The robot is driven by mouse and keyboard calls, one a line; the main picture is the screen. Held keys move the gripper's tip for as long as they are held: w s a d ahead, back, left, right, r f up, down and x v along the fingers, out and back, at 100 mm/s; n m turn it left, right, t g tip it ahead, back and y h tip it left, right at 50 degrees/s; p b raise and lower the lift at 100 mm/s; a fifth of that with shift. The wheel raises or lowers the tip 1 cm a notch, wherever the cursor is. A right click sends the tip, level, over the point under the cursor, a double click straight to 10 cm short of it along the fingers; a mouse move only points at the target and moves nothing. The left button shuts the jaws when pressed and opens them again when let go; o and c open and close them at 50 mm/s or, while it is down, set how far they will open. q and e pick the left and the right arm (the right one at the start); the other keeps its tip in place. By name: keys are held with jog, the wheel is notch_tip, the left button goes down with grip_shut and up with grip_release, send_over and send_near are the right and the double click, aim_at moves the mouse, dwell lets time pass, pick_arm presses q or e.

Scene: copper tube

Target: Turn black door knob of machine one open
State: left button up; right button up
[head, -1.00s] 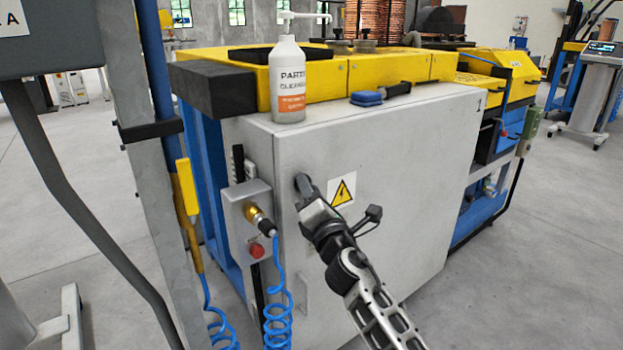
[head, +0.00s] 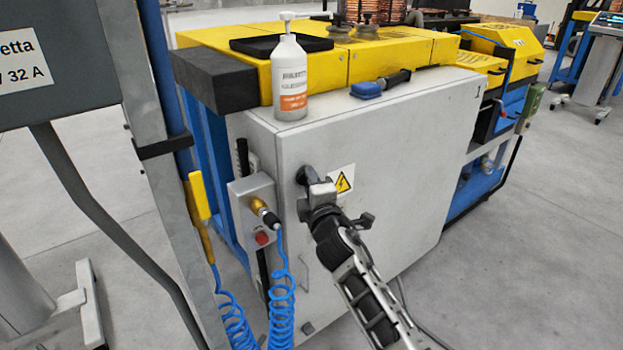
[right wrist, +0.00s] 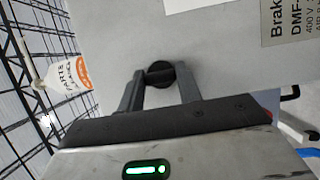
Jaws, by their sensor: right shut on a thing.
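The grey cabinet door of machine one (head: 400,170) fills the middle of the head view, with a "1" at its upper right corner. The black door knob (right wrist: 160,73) is round with a raised grip bar and sits between my right gripper's fingertips in the right wrist view. In the head view my right gripper (head: 312,186) is at the knob on the left side of the door and mostly hides it. The right gripper (right wrist: 160,78) is shut on the knob's grip. The door looks closed. My left gripper is not in view.
A white spray bottle (head: 291,80) and a blue brush (head: 380,84) stand and lie on the cabinet top. A control box with red button (head: 262,238) and blue coiled hoses (head: 282,300) are left of the door. A grey post (head: 150,190) stands at left.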

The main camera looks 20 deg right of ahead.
dwell(0.5)
jog(key=o, duration=1)
jog(key=s, duration=1.6)
jog(key=shift+a, duration=0.4)
jog(key=s+f+m+g+y, duration=0.1)
jog(key=s+f+m+g, duration=0.1)
jog(key=s+f+m, duration=0.3)
jog(key=s+a+f+m+g+y, duration=0.1)
jog(key=s+f+m+g, duration=0.2)
jog(key=s+f+m, duration=0.2)
jog(key=s+a+f+m+g+y, duration=0.1)
jog(key=s+f+m, duration=0.4)
jog(key=f, duration=0.5)
jog(key=shift+s+a+f+g+y, duration=0.1)
jog(key=shift+s+g+y, duration=0.4)
jog(key=shift+s+g, duration=0.65)
